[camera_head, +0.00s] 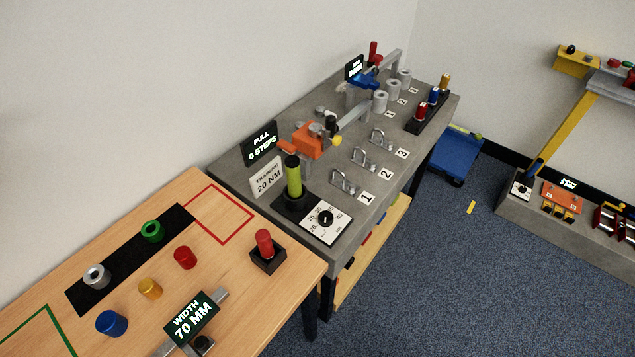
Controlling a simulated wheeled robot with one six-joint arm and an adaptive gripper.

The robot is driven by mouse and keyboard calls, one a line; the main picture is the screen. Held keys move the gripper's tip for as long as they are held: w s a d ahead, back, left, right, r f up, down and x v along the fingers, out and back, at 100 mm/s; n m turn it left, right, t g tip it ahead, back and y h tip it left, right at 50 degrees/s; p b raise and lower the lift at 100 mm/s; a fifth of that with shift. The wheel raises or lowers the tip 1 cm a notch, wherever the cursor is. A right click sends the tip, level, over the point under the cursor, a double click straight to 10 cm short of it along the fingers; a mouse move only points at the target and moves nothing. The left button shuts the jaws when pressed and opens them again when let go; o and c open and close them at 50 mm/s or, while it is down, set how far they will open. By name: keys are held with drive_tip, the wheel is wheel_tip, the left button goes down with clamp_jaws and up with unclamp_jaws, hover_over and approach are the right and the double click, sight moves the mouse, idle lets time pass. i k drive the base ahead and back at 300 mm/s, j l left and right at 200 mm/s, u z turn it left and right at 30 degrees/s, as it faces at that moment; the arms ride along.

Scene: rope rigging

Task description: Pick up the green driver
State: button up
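A driver with a yellow-green handle and a black top (294,178) stands upright in a black holder (291,206) on the near end of the grey bench. It is the only green driver-like tool in view. A white dial plate with a black knob (325,219) lies just right of the holder. A sign reading "TRAINING 20 NM" (267,178) stands behind it to the left. The driver's lower tip is hidden in the holder. My gripper is not in view.
The wooden table (230,283) in front holds coloured cylinders, a red-topped peg in a black block (265,250) and a "WIDTH 70 MM" display (191,318). An orange vise (312,140) and several metal shackles (344,182) stand farther along the grey bench (234,178).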

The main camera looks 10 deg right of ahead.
sight(292, 161)
drive_tip(key=i+l+u, duration=0.1)
drive_tip(key=l, duration=0.35)
drive_tip(key=i+l+u, duration=0.15)
drive_tip(key=l, duration=0.3)
drive_tip(key=l+u, duration=0.1)
drive_tip(key=l, duration=0.35)
